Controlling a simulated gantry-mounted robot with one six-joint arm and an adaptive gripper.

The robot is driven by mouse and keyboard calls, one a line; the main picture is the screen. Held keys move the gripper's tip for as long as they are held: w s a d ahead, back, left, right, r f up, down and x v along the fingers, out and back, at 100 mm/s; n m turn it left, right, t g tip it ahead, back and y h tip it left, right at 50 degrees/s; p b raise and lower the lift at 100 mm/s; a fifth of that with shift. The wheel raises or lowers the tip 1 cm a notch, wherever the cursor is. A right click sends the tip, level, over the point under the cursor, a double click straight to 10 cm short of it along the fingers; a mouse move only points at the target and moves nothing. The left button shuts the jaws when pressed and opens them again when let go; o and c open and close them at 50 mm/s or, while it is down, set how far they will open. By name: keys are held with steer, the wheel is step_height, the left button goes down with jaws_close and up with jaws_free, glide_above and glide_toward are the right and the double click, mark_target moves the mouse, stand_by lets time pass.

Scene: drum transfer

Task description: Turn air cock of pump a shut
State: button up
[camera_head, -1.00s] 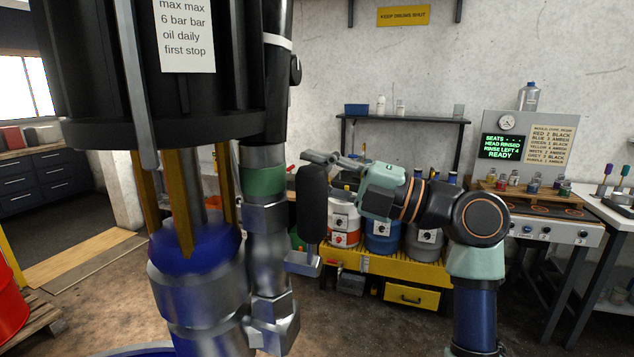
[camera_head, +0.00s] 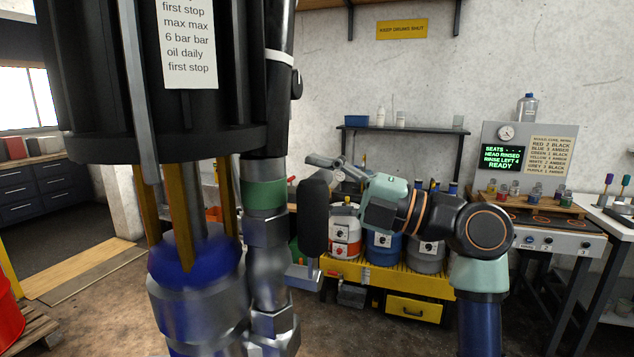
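A large black pump body (camera_head: 90,80) with a white label (camera_head: 188,45) fills the upper left, close to the camera. Yellow posts (camera_head: 147,205) and a blue-topped steel part (camera_head: 195,300) are under it. A steel pipe fitting with a green band (camera_head: 264,196) runs down its right side. A small black knob (camera_head: 297,84) sticks out above the fitting. I cannot tell whether this knob is the air cock, or which pump this is. My gripper (camera_head: 302,219) is spread open and seems empty, just right of the fitting in the picture. Contact cannot be told.
A yellow rack (camera_head: 385,275) with several small drums stands behind my arm. A bench with a control panel (camera_head: 580,243) and green display (camera_head: 502,158) is at right. A wall shelf (camera_head: 405,131) is at the back. A red drum (camera_head: 8,310) stands far left.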

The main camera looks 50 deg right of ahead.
steer(key=v, duration=1.1)
steer(key=shift+s+d, duration=0.15)
steer(key=shift+s, duration=0.2)
